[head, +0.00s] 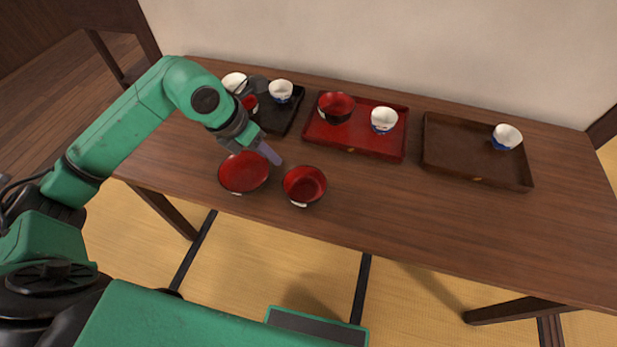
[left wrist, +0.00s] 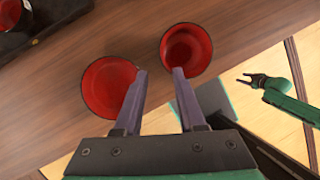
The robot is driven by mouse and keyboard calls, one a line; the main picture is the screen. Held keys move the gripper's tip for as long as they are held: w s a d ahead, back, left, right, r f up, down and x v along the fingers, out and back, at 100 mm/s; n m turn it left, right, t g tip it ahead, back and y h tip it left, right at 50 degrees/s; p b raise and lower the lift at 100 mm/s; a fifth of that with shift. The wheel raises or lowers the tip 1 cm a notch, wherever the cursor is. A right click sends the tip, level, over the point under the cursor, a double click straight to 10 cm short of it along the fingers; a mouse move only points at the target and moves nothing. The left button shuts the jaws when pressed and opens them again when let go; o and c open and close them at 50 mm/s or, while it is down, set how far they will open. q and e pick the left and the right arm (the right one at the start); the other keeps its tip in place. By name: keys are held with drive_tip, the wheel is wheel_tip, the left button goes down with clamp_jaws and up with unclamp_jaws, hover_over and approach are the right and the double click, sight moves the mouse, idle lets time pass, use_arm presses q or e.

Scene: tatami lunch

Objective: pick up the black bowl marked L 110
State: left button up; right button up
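Two bowls with red insides and dark outsides stand near the table's front edge: a wide shallow one (head: 243,173) on the left and a deeper one (head: 304,186) on the right. Each shows a small white mark low on its front, too small to read, so I cannot tell which is L 110. The left wrist view shows the wide bowl (left wrist: 104,86) and the deeper bowl (left wrist: 187,49). My left gripper (head: 275,160) is above and between them, open and empty; its fingers (left wrist: 159,71) are apart. My right gripper (left wrist: 243,80) shows in the left wrist view, open and empty.
A black tray (head: 278,121) with white cups stands at the back left. A red tray (head: 375,145) holds a red-and-black bowl (head: 336,106) and a white cup (head: 384,120). A brown tray (head: 465,165) holds another cup (head: 506,137). The table's front right is clear.

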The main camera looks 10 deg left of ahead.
sight(290, 172)
use_arm(q)
drive_tip(key=p+x, duration=0.2)
drive_tip(key=x, duration=0.9)
drive_tip(key=shift+w+d+f+p, duration=0.1)
drive_tip(key=shift+d+p, duration=0.1)
drive_tip(key=shift+p, duration=0.1)
drive_tip(key=shift+w+f, duration=0.15)
drive_tip(key=shift+f, duration=0.25)
clamp_jaws()
use_arm(e)
drive_tip(key=r, duration=0.1)
drive_tip(key=s+r, duration=0.1)
drive_tip(key=shift+s+d+r, duration=0.2)
drive_tip(key=shift+s+r, duration=0.1)
drive_tip(key=shift+r, duration=0.1)
use_arm(q)
drive_tip(key=shift+r, duration=0.1)
